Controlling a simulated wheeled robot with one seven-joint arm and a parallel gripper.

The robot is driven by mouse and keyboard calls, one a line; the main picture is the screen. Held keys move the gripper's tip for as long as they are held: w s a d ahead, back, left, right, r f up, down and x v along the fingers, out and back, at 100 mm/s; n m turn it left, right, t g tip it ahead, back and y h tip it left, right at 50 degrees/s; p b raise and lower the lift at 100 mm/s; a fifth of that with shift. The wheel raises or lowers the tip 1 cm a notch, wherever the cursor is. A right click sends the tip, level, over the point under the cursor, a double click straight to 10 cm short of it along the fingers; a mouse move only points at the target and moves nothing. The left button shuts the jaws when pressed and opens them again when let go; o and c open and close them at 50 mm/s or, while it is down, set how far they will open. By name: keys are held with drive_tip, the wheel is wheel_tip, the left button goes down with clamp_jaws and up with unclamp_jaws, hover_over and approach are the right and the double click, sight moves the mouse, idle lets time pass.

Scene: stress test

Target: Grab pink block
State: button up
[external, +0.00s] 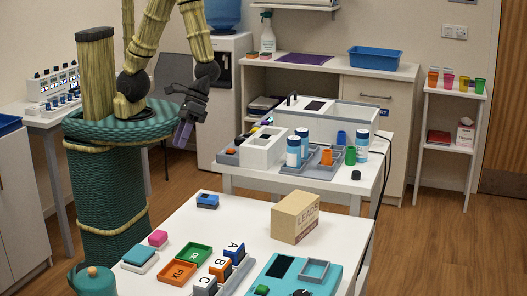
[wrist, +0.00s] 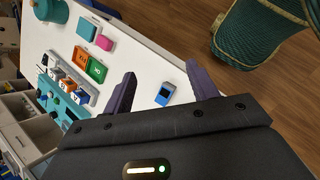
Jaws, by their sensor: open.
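The pink block (external: 158,238) lies on the white table in the external view, just behind a teal-topped block. In the wrist view the pink block (wrist: 104,42) is at the upper left, beside the teal block. My gripper (external: 183,133) hangs in the air beyond the table's far edge, well above and away from the pink block. In the wrist view the purple fingers of my gripper (wrist: 162,80) are spread apart with nothing held between them. A small blue device (wrist: 165,94) on the table shows between the fingers from above.
The white table (external: 345,235) also bears green (external: 194,254) and orange (external: 177,273) trays, lettered blocks (external: 220,267), a cardboard box (external: 295,217) and a turquoise panel (external: 262,272). A teal pot (external: 93,281) stands at the front left. The table's far middle is mostly clear.

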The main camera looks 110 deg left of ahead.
sight(159, 232)
drive_tip(key=w+d+f+n+h+b, duration=0.1)
drive_tip(key=d+f+n+h+b, duration=0.1)
drive_tip(key=d+f+n+b, duration=0.1)
drive_tip(key=w+d+f+n+t+h+b, duration=0.1)
drive_tip(key=w+d+f+n+h+b, duration=0.1)
drive_tip(key=d+f+n+b, duration=0.1)
drive_tip(key=w+d+f+n+h+b, duration=0.2)
drive_tip(key=d+f+n+h+b, duration=0.1)
drive_tip(key=d+f+b, duration=0.1)
drive_tip(key=shift+w+d+f+t, duration=0.25)
drive_tip(key=shift+d+f+t, duration=0.15)
drive_tip(key=shift+d+f, duration=0.15)
drive_tip(key=shift+w+d+n+h, duration=0.2)
drive_tip(key=shift+w+n+h, duration=0.1)
drive_tip(key=shift+w+n, duration=0.15)
drive_tip(key=shift+s, duration=0.1)
drive_tip(key=x, duration=1.2)
drive_tip(key=shift+d+b, duration=0.1)
drive_tip(key=shift+b, duration=0.2)
